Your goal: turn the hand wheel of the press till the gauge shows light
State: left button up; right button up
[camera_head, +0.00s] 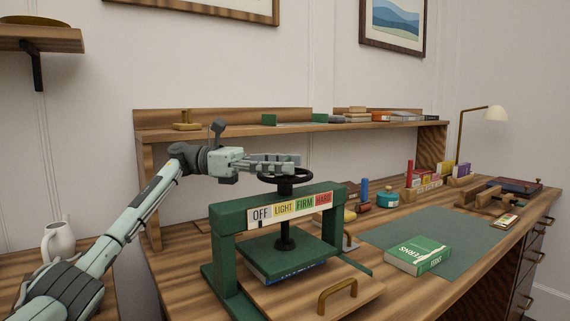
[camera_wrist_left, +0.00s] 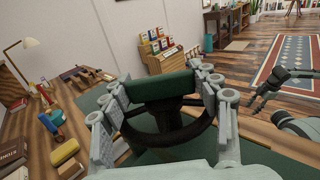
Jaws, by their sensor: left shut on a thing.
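The green press (camera_head: 221,248) stands on the bench, its platen lowered onto a book (camera_head: 262,276). Its black hand wheel (camera_head: 299,177) sits on top of the screw, and its rim also shows in the left wrist view (camera_wrist_left: 200,128). My left gripper (camera_head: 290,160) is shut on the hand wheel, with fingers on both sides in the wrist view. My right gripper (camera_wrist_left: 272,84) shows small and dark in the left wrist view, apart from the press.
A green book (camera_head: 418,256) lies on the dark mat (camera_head: 385,232) right of the press. A wooden board with a brass handle (camera_head: 337,293) is in front. Bottles and small boxes stand behind the mat. A shelf (camera_head: 290,130) runs behind the press.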

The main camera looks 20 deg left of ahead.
pick_arm(q)
jog(key=o, duration=1.2)
jog(key=shift+s+a, duration=0.2)
jog(key=shift+a, duration=1.65)
jog(key=shift+s+a, duration=0.15)
jog(key=shift+a, duration=1.7)
